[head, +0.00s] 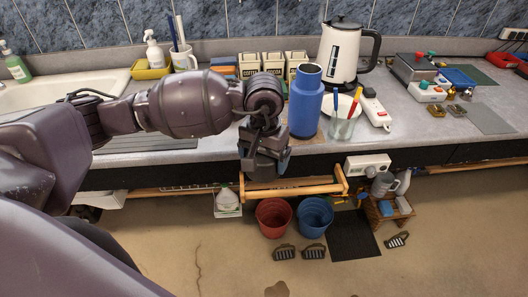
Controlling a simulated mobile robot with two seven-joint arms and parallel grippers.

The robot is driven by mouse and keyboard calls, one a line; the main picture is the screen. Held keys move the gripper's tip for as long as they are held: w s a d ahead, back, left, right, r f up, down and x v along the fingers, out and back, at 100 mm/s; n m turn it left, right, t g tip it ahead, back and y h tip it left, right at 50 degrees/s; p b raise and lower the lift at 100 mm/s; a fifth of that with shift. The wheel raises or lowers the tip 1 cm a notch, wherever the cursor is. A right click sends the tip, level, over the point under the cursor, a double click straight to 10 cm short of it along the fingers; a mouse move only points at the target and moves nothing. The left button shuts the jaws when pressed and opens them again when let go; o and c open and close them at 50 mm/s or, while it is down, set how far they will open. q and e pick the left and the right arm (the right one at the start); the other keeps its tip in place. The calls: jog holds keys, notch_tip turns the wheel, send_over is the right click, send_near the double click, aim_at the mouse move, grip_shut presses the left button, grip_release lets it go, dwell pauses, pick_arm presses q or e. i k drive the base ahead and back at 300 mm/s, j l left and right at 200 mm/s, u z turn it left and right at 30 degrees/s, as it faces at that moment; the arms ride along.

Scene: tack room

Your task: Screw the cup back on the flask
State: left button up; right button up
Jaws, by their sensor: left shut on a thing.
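The blue flask (305,104) stands upright on the grey counter near its front edge. Its top shows a pale rim with a darker centre and no cup on it. My left gripper (265,160) is left of the flask and lower, in front of the counter edge, pointing down. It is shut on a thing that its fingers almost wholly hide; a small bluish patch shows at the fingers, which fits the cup. The gripper looks apart from the flask. My right gripper is not in view.
A glass with pens (342,118) stands close right of the flask, before a white bowl. A kettle (342,52) and tea boxes (272,63) are behind. A white power strip (374,108) lies to the right. Red (273,217) and blue (315,216) buckets stand on the floor below.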

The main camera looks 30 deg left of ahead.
aim_at(306, 96)
jog(key=k+j+z, duration=0.15)
jog(key=j, duration=0.25)
jog(key=j+z, duration=0.15)
jog(key=j, duration=0.25)
jog(key=k+j+z, duration=0.15)
jog(key=j, duration=0.25)
jog(key=k+j+z, duration=0.15)
jog(key=j, duration=0.2)
jog(key=k+j+z, duration=0.15)
jog(key=k+j, duration=0.1)
jog(key=j, duration=0.05)
